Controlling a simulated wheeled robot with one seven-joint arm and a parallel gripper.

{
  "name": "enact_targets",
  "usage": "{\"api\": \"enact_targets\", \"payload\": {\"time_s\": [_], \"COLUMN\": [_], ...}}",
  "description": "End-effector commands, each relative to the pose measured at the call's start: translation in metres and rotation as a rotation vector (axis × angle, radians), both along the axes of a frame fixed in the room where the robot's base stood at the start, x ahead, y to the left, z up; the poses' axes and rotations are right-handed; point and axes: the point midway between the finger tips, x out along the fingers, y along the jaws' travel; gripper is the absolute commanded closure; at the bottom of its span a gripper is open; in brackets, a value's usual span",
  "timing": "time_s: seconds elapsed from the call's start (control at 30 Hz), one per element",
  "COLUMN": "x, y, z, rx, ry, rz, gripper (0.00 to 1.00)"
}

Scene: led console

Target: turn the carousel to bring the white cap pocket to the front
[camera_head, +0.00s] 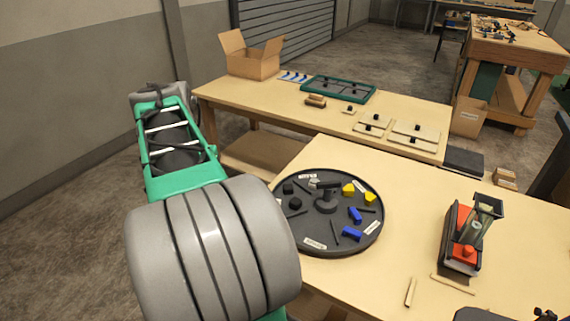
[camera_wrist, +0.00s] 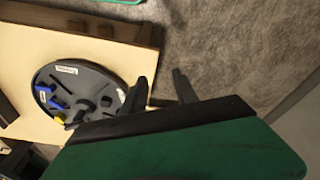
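The carousel (camera_head: 342,237) is a dark round disc on the near table, with a raised dark knob (camera_head: 326,201) at its middle. Yellow pieces (camera_head: 348,190) lie at its right back, blue pieces (camera_head: 355,215) at its right, and black pieces (camera_head: 294,203) at its left. Small white labels mark its rim; I cannot make out a white cap. In the wrist view the carousel (camera_wrist: 100,79) is left of my gripper (camera_wrist: 163,82). My gripper's two dark fingers stand apart with nothing between them, over the floor beside the table. In the head view my arm hides the gripper.
A red and black device (camera_head: 463,240) stands on the near table's right, with small wooden sticks (camera_head: 411,291) in front. A back table (camera_head: 235,97) holds a green-framed tray (camera_head: 338,89) and a cardboard box (camera_head: 252,62). Bare tabletop lies between carousel and device.

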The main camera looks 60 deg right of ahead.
Motion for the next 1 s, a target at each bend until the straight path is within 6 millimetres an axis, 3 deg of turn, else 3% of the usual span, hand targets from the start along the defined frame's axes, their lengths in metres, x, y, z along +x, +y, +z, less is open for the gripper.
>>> {"api": "enact_targets", "payload": {"time_s": [0.03, 0.1, 0.2, 0.3, 0.4, 0.47, 0.8, 1.0], "x": [-0.028, -0.075, -0.148, -0.203, -0.23, -0.235, -0.234, -0.234], "y": [-0.062, -0.129, -0.196, -0.23, -0.243, -0.246, -0.245, -0.245], "z": [0.005, 0.011, 0.014, 0.012, 0.01, 0.004, -0.057, -0.068], "rx": [0.024, 0.06, 0.108, 0.143, 0.161, 0.165, 0.163, 0.162], "ry": [0.006, 0.0, -0.026, -0.055, -0.072, -0.076, -0.075, -0.077], "rz": [-0.252, -0.58, -0.968, -1.222, -1.342, -1.365, -1.36, -1.358], "gripper": [0.65, 0.65, 0.65, 0.65, 0.65, 0.65, 0.65, 0.65]}}
